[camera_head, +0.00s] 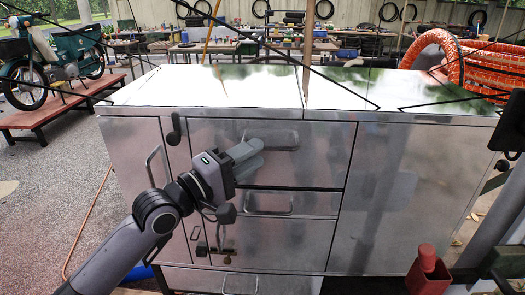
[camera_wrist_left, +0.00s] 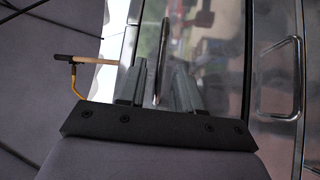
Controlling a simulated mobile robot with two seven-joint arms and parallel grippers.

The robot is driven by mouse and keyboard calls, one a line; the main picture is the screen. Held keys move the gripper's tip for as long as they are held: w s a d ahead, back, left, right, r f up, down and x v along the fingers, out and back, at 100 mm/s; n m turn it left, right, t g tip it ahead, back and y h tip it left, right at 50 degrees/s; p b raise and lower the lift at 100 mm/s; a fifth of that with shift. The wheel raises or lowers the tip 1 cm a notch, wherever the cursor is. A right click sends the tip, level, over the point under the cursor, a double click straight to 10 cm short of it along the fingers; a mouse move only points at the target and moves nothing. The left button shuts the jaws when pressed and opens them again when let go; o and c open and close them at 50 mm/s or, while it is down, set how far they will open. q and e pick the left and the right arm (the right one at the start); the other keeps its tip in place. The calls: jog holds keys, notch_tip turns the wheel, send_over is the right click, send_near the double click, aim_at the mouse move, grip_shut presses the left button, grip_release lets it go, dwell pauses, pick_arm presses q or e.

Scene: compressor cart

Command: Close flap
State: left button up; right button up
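The metal cart has a flap (camera_head: 315,160) at its upper front, with a bar handle (camera_head: 285,148). A dark line runs along the flap's lower edge; I cannot tell whether it is fully shut. My left gripper (camera_head: 250,155) is at this handle and covers its left part. In the left wrist view, the gripper (camera_wrist_left: 157,92) has its fingers apart, with the bar handle (camera_wrist_left: 162,50) between them. There is space beside the bar, so it is not clamped. At the right edge, a black part that looks like my right gripper's body (camera_head: 512,125) shows; its fingers are hidden.
Below the flap is a drawer (camera_head: 300,204) with a handle. Doors with handles stand left, and a broad plain panel (camera_head: 390,190) is right.

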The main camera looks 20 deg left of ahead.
pick_arm(q)
jog(key=shift+v, duration=1.45)
jog(key=s+f+m+g+y, duration=0.25)
jog(key=s+f+m, duration=0.2)
jog(key=f, duration=0.85)
jog(key=s+f+m+g+y, duration=0.1)
jog(key=s+f+m+y, duration=0.3)
jog(key=f, duration=0.9)
jog(key=s+f+m+g, duration=0.3)
jog(key=s+f+m, duration=0.1)
jog(key=s+f, duration=0.5)
jog(key=shift+s+f+y+p, duration=0.2)
jog(key=shift+s+y+p, duration=0.2)
jog(key=shift+s, duration=0.75)
jog(key=shift+d+m, duration=0.15)
jog(key=shift+m, duration=0.1)
